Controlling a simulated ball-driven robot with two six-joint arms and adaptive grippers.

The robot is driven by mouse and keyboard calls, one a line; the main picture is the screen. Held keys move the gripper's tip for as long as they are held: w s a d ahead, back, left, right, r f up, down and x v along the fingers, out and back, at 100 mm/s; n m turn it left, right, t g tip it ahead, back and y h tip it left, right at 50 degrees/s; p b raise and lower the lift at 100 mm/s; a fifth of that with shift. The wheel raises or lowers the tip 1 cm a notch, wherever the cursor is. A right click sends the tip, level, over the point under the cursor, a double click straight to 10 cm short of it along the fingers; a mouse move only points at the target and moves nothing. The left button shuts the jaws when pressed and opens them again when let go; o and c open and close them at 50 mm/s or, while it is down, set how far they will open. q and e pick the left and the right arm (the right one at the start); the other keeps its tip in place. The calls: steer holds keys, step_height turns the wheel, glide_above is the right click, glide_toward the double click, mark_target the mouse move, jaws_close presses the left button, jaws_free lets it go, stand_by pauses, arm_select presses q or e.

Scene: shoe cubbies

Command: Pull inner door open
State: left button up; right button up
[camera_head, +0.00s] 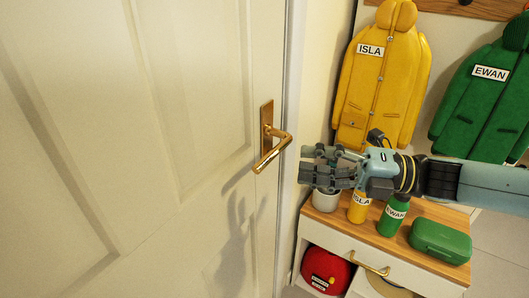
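The inner door (190,75) is a cream panelled door that fills the left half of the head view. Its right edge lies close along the white door frame, and I see no clear gap there. A brass lever handle (270,153) on a brass plate sits near that edge. My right gripper (312,165) comes in from the right and points left toward the handle. It is a short way right of the lever and appears apart from it. Its fingers look spread, with nothing between them. My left gripper is not in view.
A wood-topped shoe cubby (325,232) stands below my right gripper, with a cup (325,201), a yellow bottle (359,208), a green bottle (391,220) and a green box (441,241) on top. Yellow (388,75) and green (485,105) jackets hang behind.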

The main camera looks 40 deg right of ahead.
mark_target(269, 154)
steer(key=x, duration=0.6)
steer(key=shift+w+a+r+p, duration=0.1)
steer(key=shift+w+a+p, duration=0.1)
steer(key=shift+p, duration=0.15)
steer(key=shift+w+a, duration=0.45)
steer(key=shift+w, duration=0.05)
jaws_close()
